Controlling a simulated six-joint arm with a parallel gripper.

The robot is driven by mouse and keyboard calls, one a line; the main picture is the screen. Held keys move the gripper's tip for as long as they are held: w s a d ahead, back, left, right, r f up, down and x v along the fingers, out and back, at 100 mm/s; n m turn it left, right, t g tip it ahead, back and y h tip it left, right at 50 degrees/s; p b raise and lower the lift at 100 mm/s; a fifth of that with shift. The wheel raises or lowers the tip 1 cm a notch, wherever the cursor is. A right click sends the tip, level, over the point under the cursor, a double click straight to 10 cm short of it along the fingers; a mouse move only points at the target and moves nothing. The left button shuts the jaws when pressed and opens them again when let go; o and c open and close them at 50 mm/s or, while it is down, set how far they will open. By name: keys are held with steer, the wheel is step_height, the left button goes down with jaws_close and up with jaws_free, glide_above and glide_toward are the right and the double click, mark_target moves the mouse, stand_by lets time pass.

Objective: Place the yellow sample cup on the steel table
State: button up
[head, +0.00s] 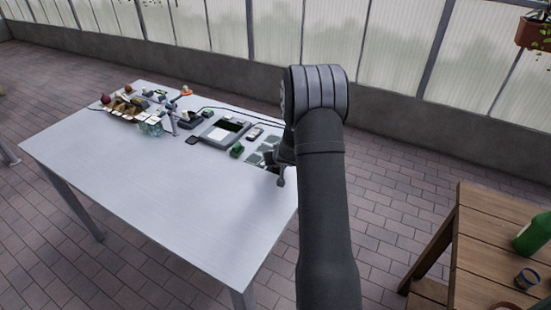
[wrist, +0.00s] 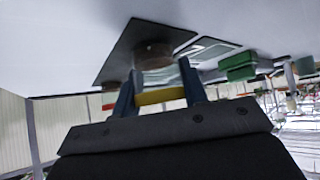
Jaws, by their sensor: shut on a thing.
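The steel table (head: 140,190) fills the left and middle of the head view, with a wide bare top. My gripper (head: 281,178) is low over the table's right edge, partly hidden by my arm. In the wrist view, my gripper (wrist: 160,88) is shut on the yellow sample cup (wrist: 160,98), which shows as a yellow band between the two fingers. The table top (wrist: 60,45) lies across the upper part of that tilted view. I cannot tell whether the cup touches the table. The cup cannot be made out in the head view.
A dark square mat (wrist: 125,50) with a brownish round thing (wrist: 152,56) lies near the fingers. A green block (head: 237,149) and a grey device (head: 222,130) stand along the table's back. Clutter fills the far left corner. A wooden bench (head: 480,260) stands at right.

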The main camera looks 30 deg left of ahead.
steer(key=shift+f, duration=0.1)
steer(key=o, duration=1.1)
steer(key=shift+o, duration=0.2)
steer(key=v, duration=1.7)
steer(key=shift+d, duration=0.1)
steer(key=x, duration=1.7)
